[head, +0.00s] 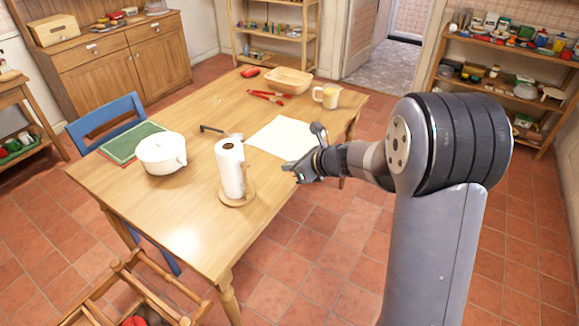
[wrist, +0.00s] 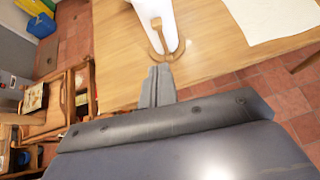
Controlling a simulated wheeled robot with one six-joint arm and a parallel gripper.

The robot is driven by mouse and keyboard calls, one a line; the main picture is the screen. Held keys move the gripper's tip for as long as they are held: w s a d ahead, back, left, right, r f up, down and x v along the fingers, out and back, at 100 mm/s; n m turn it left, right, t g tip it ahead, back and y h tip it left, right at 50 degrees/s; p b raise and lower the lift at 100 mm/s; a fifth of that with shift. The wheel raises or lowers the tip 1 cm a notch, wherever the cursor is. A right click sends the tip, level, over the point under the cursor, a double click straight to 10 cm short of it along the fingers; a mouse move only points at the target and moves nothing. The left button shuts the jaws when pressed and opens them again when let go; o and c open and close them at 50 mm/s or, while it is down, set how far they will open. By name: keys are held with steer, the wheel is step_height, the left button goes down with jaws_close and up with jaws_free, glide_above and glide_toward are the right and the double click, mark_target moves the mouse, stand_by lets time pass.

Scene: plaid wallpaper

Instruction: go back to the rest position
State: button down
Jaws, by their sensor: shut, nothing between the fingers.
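My gripper (head: 290,171) is shut and empty at the end of my arm. In the head view it is just right of the paper towel roll (head: 231,168) on its wooden stand (head: 238,199), near the right edge of the wooden table (head: 185,220). In the wrist view my gripper (wrist: 157,72) shows with its fingers together, and the stand (wrist: 160,55) shows just beyond the fingertips. I cannot tell the exact gap between the gripper and the table.
The table also bears a white pot (head: 161,155), a green book (head: 131,142), a white sheet (head: 283,137), a yellow-filled jug (head: 327,96), red-handled pliers (head: 265,96) and a wooden bowl (head: 289,80). A blue chair (head: 105,118) stands at left. Tiled floor (head: 320,240) right of the table is free.

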steer(key=shift+a+f, duration=0.1)
steer(key=p+x, duration=0.1)
steer(key=x, duration=1.1)
steer(key=shift+w+a+f, duration=0.15)
steer(key=shift+a+f, duration=0.05)
steer(key=shift+a, duration=0.05)
